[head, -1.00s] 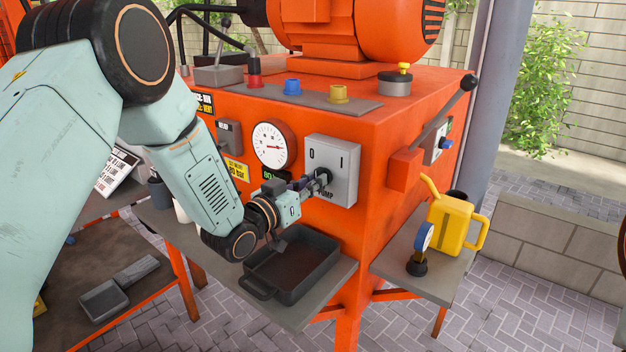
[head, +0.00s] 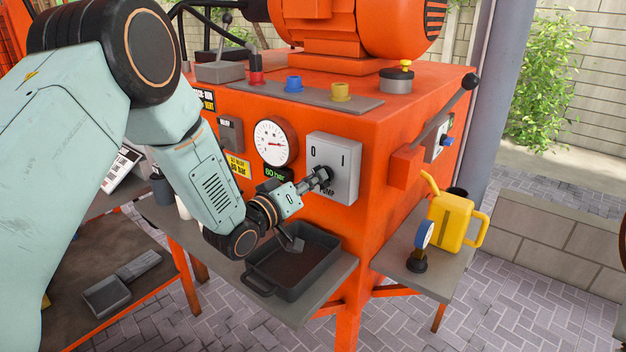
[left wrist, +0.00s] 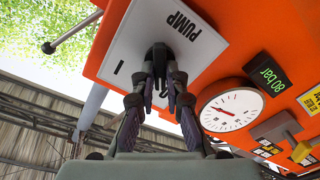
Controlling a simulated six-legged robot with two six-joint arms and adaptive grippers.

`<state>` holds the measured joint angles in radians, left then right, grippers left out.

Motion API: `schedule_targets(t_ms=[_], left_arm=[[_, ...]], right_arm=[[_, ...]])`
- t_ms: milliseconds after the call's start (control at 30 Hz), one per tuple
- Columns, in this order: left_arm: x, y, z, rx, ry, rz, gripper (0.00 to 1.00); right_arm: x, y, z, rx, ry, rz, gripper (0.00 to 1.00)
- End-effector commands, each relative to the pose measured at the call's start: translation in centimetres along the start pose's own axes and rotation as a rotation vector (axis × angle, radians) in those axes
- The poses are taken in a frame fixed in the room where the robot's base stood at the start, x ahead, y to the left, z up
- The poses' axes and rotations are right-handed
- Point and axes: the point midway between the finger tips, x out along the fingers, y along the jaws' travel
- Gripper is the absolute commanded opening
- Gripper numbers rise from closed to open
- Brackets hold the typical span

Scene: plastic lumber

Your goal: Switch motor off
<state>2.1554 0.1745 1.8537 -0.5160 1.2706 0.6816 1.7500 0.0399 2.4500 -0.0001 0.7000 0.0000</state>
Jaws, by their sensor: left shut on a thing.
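The grey pump switch box (head: 345,158), marked 0 and I, is on the front of the orange machine. Its black knob (head: 325,175) is partly hidden by my left gripper (head: 318,181), whose fingers are shut on it. In the left wrist view the box (left wrist: 200,42) appears upside down with the word PUMP, and my left gripper's fingertips (left wrist: 159,75) close around the black knob (left wrist: 159,52). The exact angle of the knob is hard to tell. The orange motor (head: 360,28) sits on top of the machine. My right gripper is not in view.
A round gauge (head: 275,142) and a green 80 bar display (head: 276,173) are left of the box. A black tray (head: 290,265) stands below my gripper. A yellow oil can (head: 455,222) and a small blue gauge (head: 424,236) stand on the right shelf.

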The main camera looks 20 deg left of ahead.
Motion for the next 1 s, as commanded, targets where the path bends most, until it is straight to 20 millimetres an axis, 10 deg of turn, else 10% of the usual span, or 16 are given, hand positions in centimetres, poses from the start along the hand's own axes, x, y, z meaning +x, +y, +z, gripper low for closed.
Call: schedule_targets(t_ms=[367,400,633,1000], left_arm=[[-0.27,-0.23,0.88,-0.009,-0.021,-0.007,0.0],[-0.26,-0.22,0.86,-0.008,-0.02,-0.007,0.15],[-0.14,-0.12,0.47,-0.006,-0.011,-0.004,0.35],[-0.55,-0.11,0.2,-0.006,-0.006,-0.003,0.35]], right_arm=[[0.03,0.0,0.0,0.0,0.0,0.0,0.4],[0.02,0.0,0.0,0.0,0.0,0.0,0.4],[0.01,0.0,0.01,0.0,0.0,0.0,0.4],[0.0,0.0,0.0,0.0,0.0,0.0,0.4]])
